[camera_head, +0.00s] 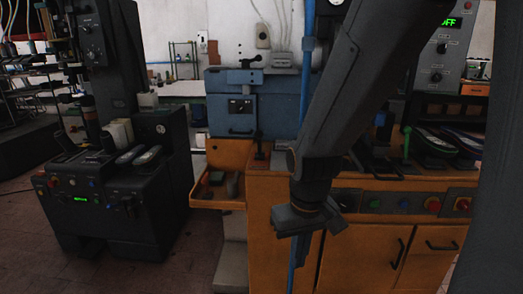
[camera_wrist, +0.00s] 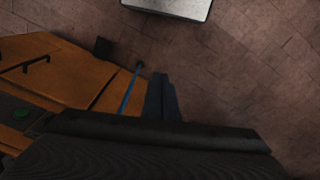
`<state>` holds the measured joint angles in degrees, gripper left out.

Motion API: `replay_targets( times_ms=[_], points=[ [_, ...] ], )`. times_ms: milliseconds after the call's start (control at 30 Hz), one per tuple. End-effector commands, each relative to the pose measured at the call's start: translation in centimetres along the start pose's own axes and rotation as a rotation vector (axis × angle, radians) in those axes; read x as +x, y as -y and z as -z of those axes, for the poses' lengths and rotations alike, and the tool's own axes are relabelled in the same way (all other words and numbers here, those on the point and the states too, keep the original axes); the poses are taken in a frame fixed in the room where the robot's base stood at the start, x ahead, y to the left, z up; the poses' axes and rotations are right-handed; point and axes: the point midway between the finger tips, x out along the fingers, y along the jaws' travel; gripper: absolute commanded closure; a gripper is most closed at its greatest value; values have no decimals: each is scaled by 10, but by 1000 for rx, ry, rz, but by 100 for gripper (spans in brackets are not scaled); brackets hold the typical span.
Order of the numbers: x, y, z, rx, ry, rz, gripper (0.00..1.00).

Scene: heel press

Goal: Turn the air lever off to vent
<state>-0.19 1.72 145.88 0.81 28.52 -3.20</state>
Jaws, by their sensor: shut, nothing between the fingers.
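I cannot make out the air lever for certain in either view; my arm covers part of the machine front. A blue air pipe (camera_head: 305,75) comes down from above, passes behind my arm and shows again below it. It also shows in the wrist view (camera_wrist: 130,88), left of my fingers. My gripper (camera_head: 292,228) hangs in front of the orange cabinet, near the pipe's lower stretch. In the wrist view my gripper's fingers (camera_wrist: 163,95) are together, with nothing seen between them. I cannot tell whether they touch the pipe.
The orange cabinet (camera_head: 345,245) has a row of buttons and door handles. An orange tray (camera_head: 218,204) juts out at its left. A dark machine (camera_head: 120,225) stands further left. A blue box unit (camera_head: 231,110) is behind. The brick-patterned floor (camera_wrist: 240,70) is open at right in the wrist view.

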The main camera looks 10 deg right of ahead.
Motion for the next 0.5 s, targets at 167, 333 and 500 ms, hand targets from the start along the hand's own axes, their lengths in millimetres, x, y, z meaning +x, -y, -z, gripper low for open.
replay_targets(
  times_ms=[167, 333, 500],
  points=[
    [28, -1, 82, -187, -225, -29, 100],
    [46, -4, 176, -414, -507, -140, 100],
    [50, -10, 253, -624, -762, -336, 100]
  ],
)
